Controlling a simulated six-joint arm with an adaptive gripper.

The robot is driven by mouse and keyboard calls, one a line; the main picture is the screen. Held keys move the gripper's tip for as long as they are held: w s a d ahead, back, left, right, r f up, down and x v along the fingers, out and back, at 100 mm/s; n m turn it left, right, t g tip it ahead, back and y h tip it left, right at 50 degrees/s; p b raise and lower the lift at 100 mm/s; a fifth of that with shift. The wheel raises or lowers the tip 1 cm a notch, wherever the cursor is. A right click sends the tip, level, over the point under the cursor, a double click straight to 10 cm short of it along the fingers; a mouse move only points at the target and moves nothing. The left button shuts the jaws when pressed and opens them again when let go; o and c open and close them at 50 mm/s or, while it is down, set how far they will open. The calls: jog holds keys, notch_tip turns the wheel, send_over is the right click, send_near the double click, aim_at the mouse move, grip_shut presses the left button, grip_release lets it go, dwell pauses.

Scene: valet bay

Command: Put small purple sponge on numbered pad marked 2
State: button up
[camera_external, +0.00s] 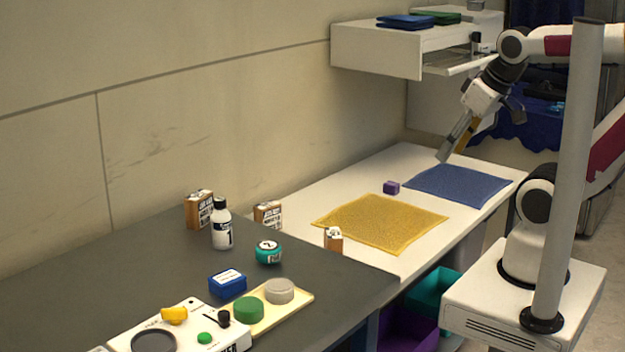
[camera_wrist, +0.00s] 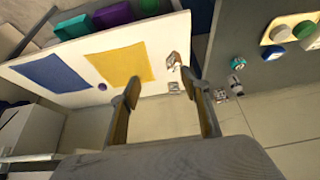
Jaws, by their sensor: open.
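A small purple block, which looks like the sponge (camera_external: 391,187), lies on the white worktop between the yellow cloth and the blue cloth. It also shows as a small purple spot in the wrist view (camera_wrist: 102,86). My gripper (camera_external: 455,148) is raised above the white worktop, up and to the right of the sponge. In the wrist view my gripper (camera_wrist: 167,90) has its two fingers apart with nothing between them. I cannot make out a pad marked 2 in either view.
The yellow cloth (camera_external: 382,222) and blue cloth (camera_external: 458,185) lie flat on the white worktop (camera_external: 300,200). The dark counter (camera_external: 100,270) holds small boxes, a white bottle (camera_external: 221,226), a teal jar (camera_external: 268,252) and a cream tray (camera_external: 290,313). A white shelf unit (camera_external: 375,50) stands behind.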

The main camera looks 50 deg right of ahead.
jog(key=t+h, duration=0.2)
jog(key=t, duration=0.3)
send_over(391, 188)
jog(key=s, duration=0.3)
notch_tip(391, 188, down, 19)
jog(key=shift+y, duration=0.8)
jog(key=f, duration=0.2)
jog(key=s+d+f, duration=0.1)
jog(key=f, duration=0.2)
jog(key=s+d+f, duration=0.1)
jog(key=f, duration=0.1)
jog(key=shift+f, duration=0.3)
jog(key=shift+s+f+t, duration=0.2)
jog(key=shift+f+t, duration=0.1)
jog(key=shift+f, duration=0.2)
jog(key=shift+w, duration=0.1)
